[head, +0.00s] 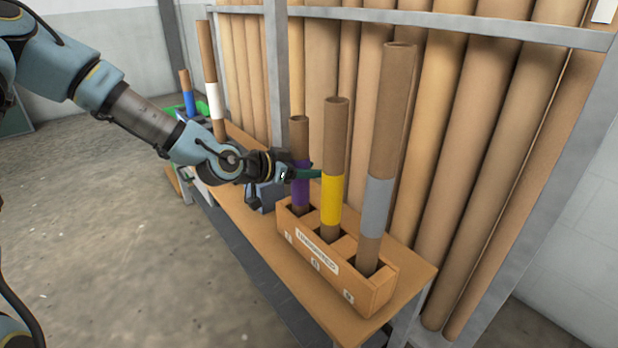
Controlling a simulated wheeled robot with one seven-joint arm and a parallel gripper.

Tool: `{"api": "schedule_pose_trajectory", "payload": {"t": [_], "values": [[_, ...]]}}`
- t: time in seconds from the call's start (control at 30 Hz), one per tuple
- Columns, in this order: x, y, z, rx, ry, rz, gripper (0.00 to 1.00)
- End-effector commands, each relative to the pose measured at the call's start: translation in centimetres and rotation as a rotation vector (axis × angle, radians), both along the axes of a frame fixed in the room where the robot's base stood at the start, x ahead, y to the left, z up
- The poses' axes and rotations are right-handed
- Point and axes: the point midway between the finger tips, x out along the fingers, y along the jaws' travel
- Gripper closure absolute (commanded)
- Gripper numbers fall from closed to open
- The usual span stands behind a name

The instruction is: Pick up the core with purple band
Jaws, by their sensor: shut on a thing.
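The core with the purple band (299,187) is a brown tube standing upright in the far slot of a wooden holder (373,295) on the bench. My gripper (302,176) reaches in from the left and is shut on this core at its purple band. The lower end of the core is hidden inside the holder.
A yellow-banded core (332,195) and a taller grey-banded core (379,200) stand in the nearer slots. Tall brown tubes (437,150) lean in a metal rack behind. White-banded (212,98) and blue-banded (189,102) cores stand farther back. Open floor (130,250) lies left.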

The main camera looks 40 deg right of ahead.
Motion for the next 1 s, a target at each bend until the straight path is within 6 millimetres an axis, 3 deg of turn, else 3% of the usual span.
{"api": "schedule_pose_trajectory", "payload": {"t": [0.6, 0.8, 1.0], "values": [[0.1, 0.0, 12.7, -0.001, -0.003, 0.002, 1.0], [0.1, 0.0, 14.5, -0.001, -0.001, 0.002, 1.0], [0.1, 0.0, 14.8, 0.0, 0.0, 0.001, 1.0]]}}
